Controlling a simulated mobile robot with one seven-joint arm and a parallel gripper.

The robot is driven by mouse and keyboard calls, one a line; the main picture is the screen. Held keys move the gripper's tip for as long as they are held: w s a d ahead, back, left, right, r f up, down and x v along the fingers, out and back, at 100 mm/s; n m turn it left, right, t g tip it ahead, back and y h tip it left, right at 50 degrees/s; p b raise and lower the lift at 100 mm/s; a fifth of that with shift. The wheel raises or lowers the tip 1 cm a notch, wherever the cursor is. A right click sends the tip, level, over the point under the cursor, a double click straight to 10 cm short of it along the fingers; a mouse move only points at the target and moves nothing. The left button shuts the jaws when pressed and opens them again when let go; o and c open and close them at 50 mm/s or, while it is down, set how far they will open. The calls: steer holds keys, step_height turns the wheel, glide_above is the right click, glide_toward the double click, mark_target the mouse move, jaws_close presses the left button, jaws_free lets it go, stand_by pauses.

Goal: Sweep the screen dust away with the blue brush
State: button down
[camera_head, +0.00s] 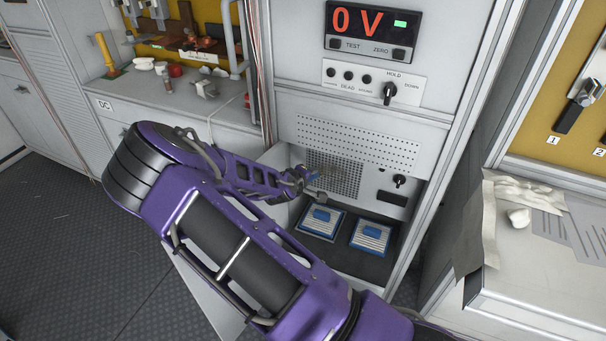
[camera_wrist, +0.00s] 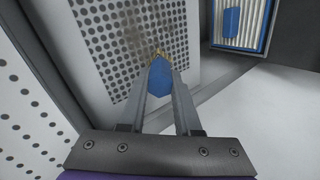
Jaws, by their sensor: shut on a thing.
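The blue brush (camera_wrist: 160,79) is held between the fingers of my gripper (camera_wrist: 162,88), with its tan tip pointing forward toward the perforated screen. It also shows small in the head view (camera_head: 314,177) in front of the screen (camera_head: 342,176). A brownish patch of dust (camera_wrist: 133,45) lies on the screen (camera_wrist: 170,40), around and above the brush tip in the wrist view. The tip is at or very close to the screen; I cannot tell if it touches. In the head view my gripper (camera_head: 309,181) is partly hidden by the wrist.
Two blue-framed pleated filters (camera_head: 321,222) (camera_head: 371,237) lie on the dark shelf below the screen. A knob (camera_head: 399,181) is right of the screen. The cabinet above has a red "0 V" display (camera_head: 370,27). A bench with papers (camera_head: 562,225) stands at right, a cluttered counter (camera_head: 170,107) at left.

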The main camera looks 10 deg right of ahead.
steer(key=shift+s+d+r+p, duration=0.5)
steer(key=shift+s+d+r, duration=0.45)
steer(key=shift+s+d, duration=3.3)
steer(key=shift+w+a+r, duration=0.85)
steer(key=shift+w+a, duration=4.35)
steer(key=shift+a, duration=0.3)
steer(key=s+d, duration=0.9)
steer(key=d, duration=0.3)
steer(key=shift+d+p, duration=0.15)
steer(key=shift+p, duration=0.2)
